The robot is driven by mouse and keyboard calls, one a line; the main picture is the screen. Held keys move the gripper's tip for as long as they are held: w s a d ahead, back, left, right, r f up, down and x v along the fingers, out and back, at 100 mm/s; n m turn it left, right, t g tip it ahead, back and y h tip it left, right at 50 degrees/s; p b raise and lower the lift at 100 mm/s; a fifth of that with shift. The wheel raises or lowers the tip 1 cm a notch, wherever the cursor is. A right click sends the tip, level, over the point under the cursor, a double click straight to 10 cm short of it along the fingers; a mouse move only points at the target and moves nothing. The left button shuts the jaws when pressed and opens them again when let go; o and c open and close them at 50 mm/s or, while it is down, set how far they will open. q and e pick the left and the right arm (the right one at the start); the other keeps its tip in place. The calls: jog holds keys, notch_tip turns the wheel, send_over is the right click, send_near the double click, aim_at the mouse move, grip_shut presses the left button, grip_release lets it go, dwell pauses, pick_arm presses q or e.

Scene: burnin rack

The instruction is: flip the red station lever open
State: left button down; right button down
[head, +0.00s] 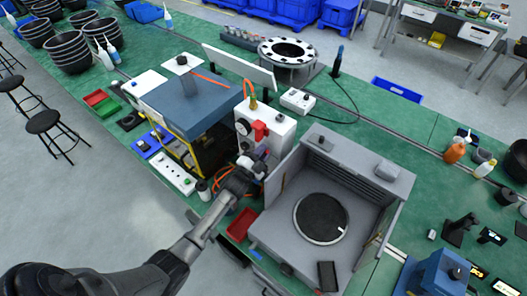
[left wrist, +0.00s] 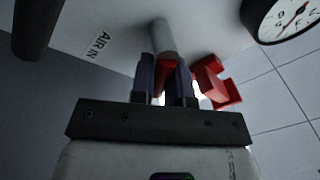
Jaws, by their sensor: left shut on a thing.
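The white station box (head: 278,128) stands on the green bench in the middle of the head view, with a round gauge and a red part (head: 260,131) on its front. My left gripper (head: 261,153) is at the front of this box, just below that red part. In the left wrist view, the fingers of my left gripper (left wrist: 165,80) are closed around the red lever (left wrist: 166,64), which is mostly hidden between them. A notched red piece (left wrist: 216,84) shows just right of the fingers, and a pale round stub (left wrist: 161,38) lies beyond them. My right gripper is not in view.
A gauge (left wrist: 283,17) and an "AIR IN" label (left wrist: 98,44) are close by. A blue-topped machine (head: 190,105) stands left of my gripper. A grey open chamber (head: 285,228) stands to the right. A red tray (head: 242,225) and orange hoses lie below.

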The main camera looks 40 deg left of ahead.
pick_arm(q)
jog(key=n, duration=0.1)
jog(key=n+y, duration=0.1)
jog(key=n+p, duration=0.1)
jog(key=n, duration=0.1)
jog(key=shift+a+r, duration=0.3)
jog(key=shift+r, duration=0.1)
jog(key=n, duration=0.1)
jog(key=n+y+p, duration=0.1)
jog(key=n, duration=0.1)
jog(key=shift+a+r+g, duration=0.15)
jog(key=shift+a+g, duration=0.15)
jog(key=shift+a+n+g+y+p, duration=0.25)
jog(key=shift+n+y+p, duration=0.2)
jog(key=shift+n, duration=0.95)
jog(key=shift+a+n+g+y+p, duration=0.25)
jog(key=shift+n+y+p, duration=0.15)
jog(key=shift+n, duration=1)
jog(key=c, duration=1.1)
grip_release()
jog(key=shift+s, duration=0.15)
